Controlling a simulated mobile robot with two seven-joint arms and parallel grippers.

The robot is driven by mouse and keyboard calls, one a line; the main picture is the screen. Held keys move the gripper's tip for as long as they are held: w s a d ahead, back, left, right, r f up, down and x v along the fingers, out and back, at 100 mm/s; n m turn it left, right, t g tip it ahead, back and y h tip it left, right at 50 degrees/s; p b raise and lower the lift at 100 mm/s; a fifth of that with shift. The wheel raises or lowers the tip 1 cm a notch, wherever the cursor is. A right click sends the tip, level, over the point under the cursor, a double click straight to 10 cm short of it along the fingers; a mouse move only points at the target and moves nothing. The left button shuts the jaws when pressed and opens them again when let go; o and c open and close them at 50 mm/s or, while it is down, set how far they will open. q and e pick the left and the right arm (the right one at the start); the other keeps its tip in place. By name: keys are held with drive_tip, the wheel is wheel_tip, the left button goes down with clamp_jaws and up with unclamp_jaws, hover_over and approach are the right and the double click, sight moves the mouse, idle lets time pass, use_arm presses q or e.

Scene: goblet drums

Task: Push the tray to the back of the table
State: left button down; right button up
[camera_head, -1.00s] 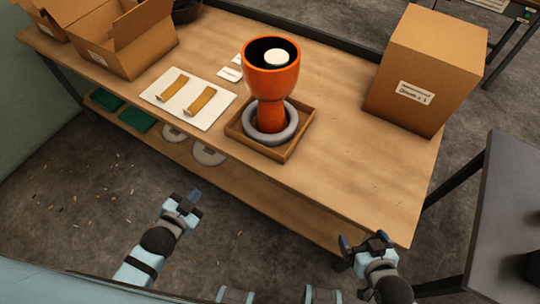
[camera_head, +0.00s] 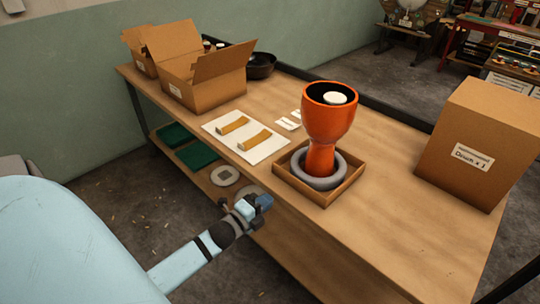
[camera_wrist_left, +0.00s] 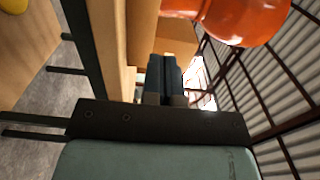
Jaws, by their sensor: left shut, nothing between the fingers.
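The wooden tray (camera_head: 291,182) sits at the front edge of the table (camera_head: 385,225). An orange goblet drum (camera_head: 327,120) stands upright in it, its foot in a grey ring (camera_head: 323,181), with a white round item inside its mouth. My left gripper (camera_head: 262,202) is shut and empty, in front of the table edge and to the left of the tray, apart from it. In the left wrist view the shut fingers (camera_wrist_left: 164,78) point along the wooden edge, with the orange drum (camera_wrist_left: 240,18) above them. My right gripper is out of view.
A white board (camera_head: 262,153) with two tan strips lies left of the tray. A closed carton (camera_head: 475,140) stands at the right, and open cartons (camera_head: 205,85) and a black bowl (camera_head: 261,65) at the back left. Bare tabletop shows behind the tray.

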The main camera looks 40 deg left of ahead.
use_arm(q)
drive_tip(key=w, duration=0.9)
drive_tip(key=shift+w+d, duration=0.35)
drive_tip(key=shift+d, duration=0.05)
drive_tip(key=shift+w+d, duration=0.1)
drive_tip(key=shift+w, duration=0.45)
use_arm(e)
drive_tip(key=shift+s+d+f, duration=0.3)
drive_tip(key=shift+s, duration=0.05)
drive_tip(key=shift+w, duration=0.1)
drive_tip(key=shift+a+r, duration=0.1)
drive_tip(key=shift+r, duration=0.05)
